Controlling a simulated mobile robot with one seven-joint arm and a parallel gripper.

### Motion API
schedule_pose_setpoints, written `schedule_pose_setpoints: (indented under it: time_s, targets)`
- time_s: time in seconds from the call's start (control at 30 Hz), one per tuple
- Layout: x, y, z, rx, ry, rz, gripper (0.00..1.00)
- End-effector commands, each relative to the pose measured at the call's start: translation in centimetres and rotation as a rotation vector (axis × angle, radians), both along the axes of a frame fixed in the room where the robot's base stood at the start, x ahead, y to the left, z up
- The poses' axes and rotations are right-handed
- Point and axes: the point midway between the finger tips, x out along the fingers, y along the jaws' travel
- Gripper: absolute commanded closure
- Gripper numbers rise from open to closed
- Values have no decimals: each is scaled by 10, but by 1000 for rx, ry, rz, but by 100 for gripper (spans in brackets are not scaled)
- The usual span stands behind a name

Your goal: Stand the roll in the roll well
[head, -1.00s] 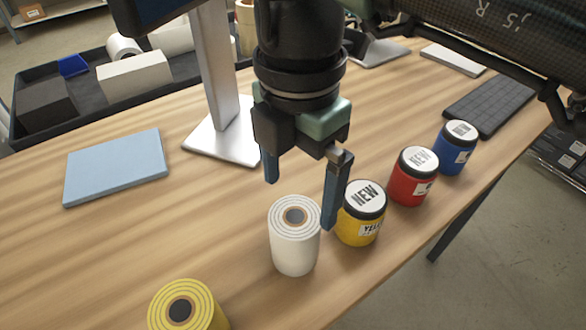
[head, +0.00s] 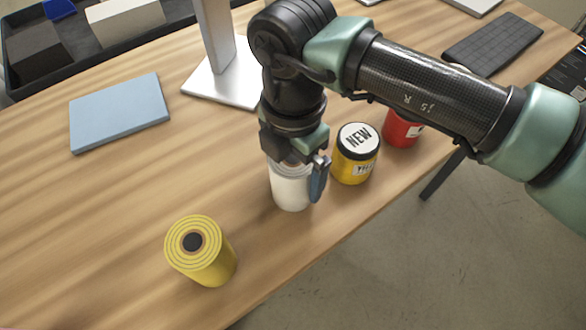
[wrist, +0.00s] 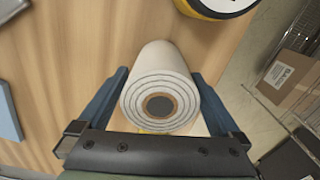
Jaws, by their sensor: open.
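A white roll (head: 289,196) stands upright on the wooden table, and its ringed top with a dark core shows in the wrist view (wrist: 160,92). My gripper (head: 292,184) is open and lowered over it, with one blue finger on each side of the roll in the wrist view (wrist: 162,88). I cannot tell whether the fingers touch it. In the head view my gripper hides the top of the roll. A yellow roll (head: 203,252) stands upright nearer the front edge, clear of my gripper. I cannot make out a roll well in either view.
A yellow jar (head: 355,168) with a NEW lid stands close right of the white roll, with a red jar (head: 402,130) beyond. A silver stand base (head: 222,88) is behind. A blue slab (head: 120,112) lies left, and a keyboard (head: 493,43) back right.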

Motion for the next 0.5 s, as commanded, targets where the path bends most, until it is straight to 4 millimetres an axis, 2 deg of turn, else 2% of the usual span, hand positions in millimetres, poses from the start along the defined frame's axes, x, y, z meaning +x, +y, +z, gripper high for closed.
schedule_pose_setpoints:
  time_s: [0.07, 0.5]
  targets:
    - [0, 0, 0, 0, 0, 0, 2]
    - [0, 0, 1, 0, 0, 0, 81]
